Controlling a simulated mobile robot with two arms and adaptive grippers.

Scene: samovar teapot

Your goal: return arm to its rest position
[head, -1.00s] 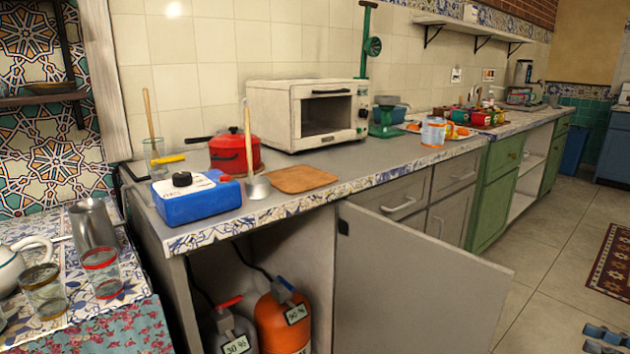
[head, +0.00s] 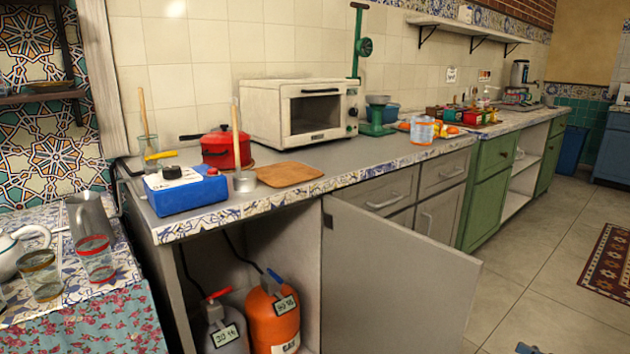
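Only a small dark blue-grey tip, apparently of my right gripper (head: 527,348), shows at the bottom edge, right of the open cabinet door. Most of it is cut off, so I cannot tell whether it is open or shut. It appears apart from the door and over the floor. My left gripper is not in view.
The grey cabinet door (head: 395,280) stands open towards me. An orange gas cylinder (head: 273,322) and a grey one (head: 226,335) stand inside. A blue box (head: 188,196) and red pot (head: 226,150) are on the counter. Glasses and a metal pitcher (head: 90,219) stand left.

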